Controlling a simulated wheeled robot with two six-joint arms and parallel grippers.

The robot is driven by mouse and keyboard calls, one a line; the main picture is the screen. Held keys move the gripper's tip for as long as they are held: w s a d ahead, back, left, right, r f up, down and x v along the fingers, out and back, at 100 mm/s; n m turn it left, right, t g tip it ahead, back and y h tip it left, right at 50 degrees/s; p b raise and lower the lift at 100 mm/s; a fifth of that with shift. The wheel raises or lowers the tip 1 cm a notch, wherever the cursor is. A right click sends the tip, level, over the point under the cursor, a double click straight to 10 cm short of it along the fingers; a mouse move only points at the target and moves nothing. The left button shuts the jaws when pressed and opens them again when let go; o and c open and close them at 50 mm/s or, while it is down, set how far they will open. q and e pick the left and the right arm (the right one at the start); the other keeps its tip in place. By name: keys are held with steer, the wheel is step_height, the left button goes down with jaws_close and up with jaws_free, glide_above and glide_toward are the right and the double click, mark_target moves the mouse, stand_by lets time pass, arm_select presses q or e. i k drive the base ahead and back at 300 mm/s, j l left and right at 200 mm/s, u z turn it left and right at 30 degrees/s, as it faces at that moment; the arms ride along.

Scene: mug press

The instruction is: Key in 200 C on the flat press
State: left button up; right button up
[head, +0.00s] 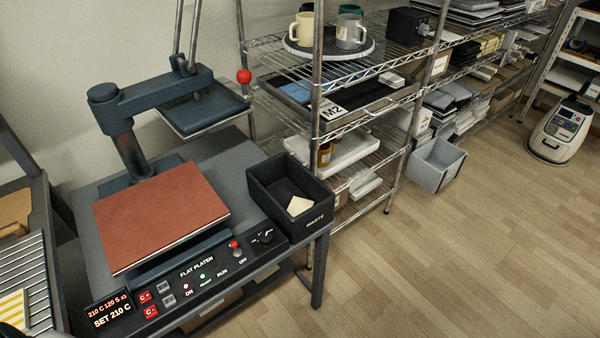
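The flat press stands on a dark bench at left, with a reddish-brown pad (162,215) on its lower platen. Its upper platen (205,110) is swung aside to the back right, off the pad. The display (110,310) on the front panel reads "SET 210 C", with a smaller line above that looks like "210 C 120 S x3". Beside it are two red buttons marked C, an upper one (145,297) and a lower one (151,311), and two grey buttons (167,294). The panel (200,275) is labelled "FLAT PLATEN". Neither of my grippers can be made out.
A black bin (290,197) with a pale piece inside stands right of the press. A red ball knob (243,76) sticks out by the upper platen. Wire shelves (330,97) hold mugs and trays. A grey basket (437,165) and a pale machine (562,130) stand right; open floor lies in front.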

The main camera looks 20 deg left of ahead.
mark_target(151, 311)
steer(key=u, duration=2.1)
